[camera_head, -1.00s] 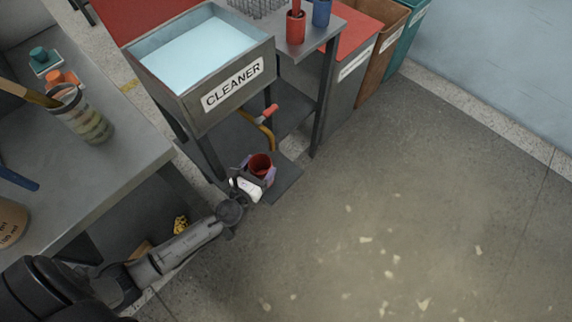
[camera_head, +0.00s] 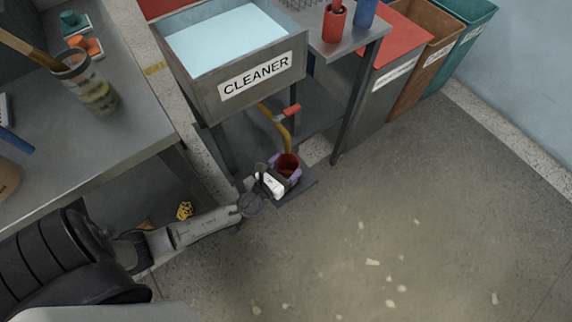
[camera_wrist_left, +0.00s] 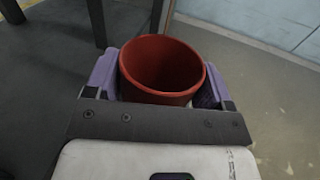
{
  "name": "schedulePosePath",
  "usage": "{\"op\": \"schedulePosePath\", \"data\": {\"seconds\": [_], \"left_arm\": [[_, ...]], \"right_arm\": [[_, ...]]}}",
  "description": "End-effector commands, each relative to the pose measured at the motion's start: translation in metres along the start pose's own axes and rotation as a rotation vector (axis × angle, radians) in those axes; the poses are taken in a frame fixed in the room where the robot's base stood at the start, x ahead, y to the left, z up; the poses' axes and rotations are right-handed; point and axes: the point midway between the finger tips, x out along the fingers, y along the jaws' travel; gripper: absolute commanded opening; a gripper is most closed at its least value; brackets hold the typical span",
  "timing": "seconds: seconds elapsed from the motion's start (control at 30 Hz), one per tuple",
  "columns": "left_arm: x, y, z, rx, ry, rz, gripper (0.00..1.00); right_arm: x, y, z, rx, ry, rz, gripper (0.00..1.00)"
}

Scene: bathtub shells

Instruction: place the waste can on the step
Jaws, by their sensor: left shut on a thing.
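The waste can, a small red open-topped can (camera_head: 288,163), is at the front of the stand marked CLEANER. In the left wrist view, the red can (camera_wrist_left: 162,72) sits upright between the purple pads of my left gripper (camera_wrist_left: 158,88). My left gripper (camera_head: 283,172) is shut on it. The step, a low dark grey slab (camera_head: 304,187), lies beneath the can and gripper and sticks out from the stand. I cannot tell whether the can's base touches the slab, because the gripper hides it. My right gripper is not in view.
The grey CLEANER basin (camera_head: 233,55) holds light blue liquid. A yellow hose with a red end (camera_head: 283,122) hangs below it, close to the can. A grey table (camera_head: 100,135) stands at the left. Bins (camera_head: 425,65) line the back right. The floor at right is mostly clear, with pale scraps.

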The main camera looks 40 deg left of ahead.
Motion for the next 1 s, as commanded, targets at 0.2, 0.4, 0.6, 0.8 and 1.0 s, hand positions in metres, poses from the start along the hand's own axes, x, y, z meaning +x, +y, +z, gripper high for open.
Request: {"op": "schedulePosePath", "data": {"seconds": [0.2,0.4,0.6,0.8,1.0], "left_arm": [[0.0003,0.0001,0.0011,0.000,-0.001,0.000,0.30],[0.0004,0.0002,-0.0043,0.000,-0.001,0.001,0.30],[0.0002,0.0001,-0.0028,0.000,-0.001,0.001,0.94],[0.0002,0.0001,-0.0028,0.000,-0.001,0.001,1.00],[0.0002,0.0001,-0.0003,0.000,-0.001,0.001,1.00]], "right_arm": [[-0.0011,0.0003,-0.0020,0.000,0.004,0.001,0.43],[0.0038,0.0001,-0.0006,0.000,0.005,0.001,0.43],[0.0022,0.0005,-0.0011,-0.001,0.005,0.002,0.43],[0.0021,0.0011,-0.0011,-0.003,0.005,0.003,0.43],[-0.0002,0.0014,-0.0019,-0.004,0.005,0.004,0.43]]}}
